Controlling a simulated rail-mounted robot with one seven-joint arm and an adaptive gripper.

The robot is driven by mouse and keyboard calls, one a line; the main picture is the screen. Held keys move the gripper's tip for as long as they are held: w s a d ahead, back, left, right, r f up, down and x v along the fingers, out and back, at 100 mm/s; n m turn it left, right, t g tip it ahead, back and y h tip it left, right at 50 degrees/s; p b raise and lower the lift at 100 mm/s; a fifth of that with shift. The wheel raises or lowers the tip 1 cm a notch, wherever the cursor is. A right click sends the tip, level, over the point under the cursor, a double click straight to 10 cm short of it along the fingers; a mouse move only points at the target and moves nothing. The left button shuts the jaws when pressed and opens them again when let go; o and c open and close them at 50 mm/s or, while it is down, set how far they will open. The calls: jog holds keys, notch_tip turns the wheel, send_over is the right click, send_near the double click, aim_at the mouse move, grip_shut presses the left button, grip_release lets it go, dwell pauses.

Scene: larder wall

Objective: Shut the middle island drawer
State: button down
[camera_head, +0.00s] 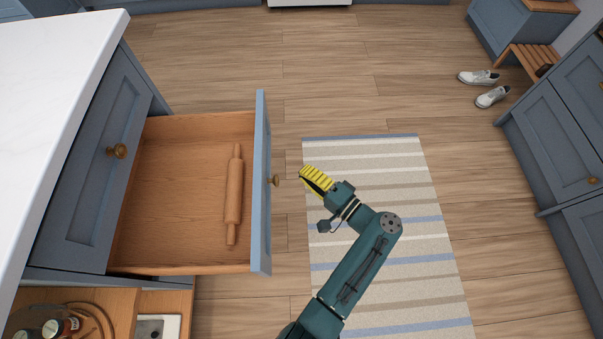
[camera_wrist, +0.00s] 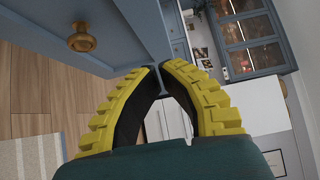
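An island drawer stands pulled well out, with its blue-grey front (camera_head: 262,190) facing right and a brass knob (camera_head: 273,181) on it. Inside its wooden tray (camera_head: 165,190) lies a rolling pin (camera_head: 235,195). My gripper (camera_head: 303,178), with yellow ribbed fingers, is just right of the knob, apart from it in the head view. In the wrist view my fingertips (camera_wrist: 158,67) come together with nothing held between them. A brass knob (camera_wrist: 82,38) on a blue-grey front shows at the upper left there.
The white island top (camera_head: 50,80) and a closed front with a knob (camera_head: 116,151) are left of the open drawer. Jars (camera_head: 65,326) stand at lower left. A striped rug (camera_head: 400,240) lies under my arm. White shoes (camera_head: 480,77) and cabinets are at right. The floor beyond is clear.

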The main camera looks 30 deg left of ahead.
aim_at(263, 154)
jog(key=a+b, duration=0.1)
jog(key=a, duration=0.2)
jog(key=s+a, duration=0.1)
jog(key=a, duration=0.2)
jog(key=s+a+b, duration=0.1)
jog(key=a, duration=0.2)
jog(key=shift+a+f+b, duration=0.1)
jog(key=shift+a+b, duration=0.05)
jog(key=shift+b, duration=0.2)
jog(key=shift+w, duration=0.2)
jog(key=shift+s+a, duration=0.1)
jog(key=shift+s, duration=0.05)
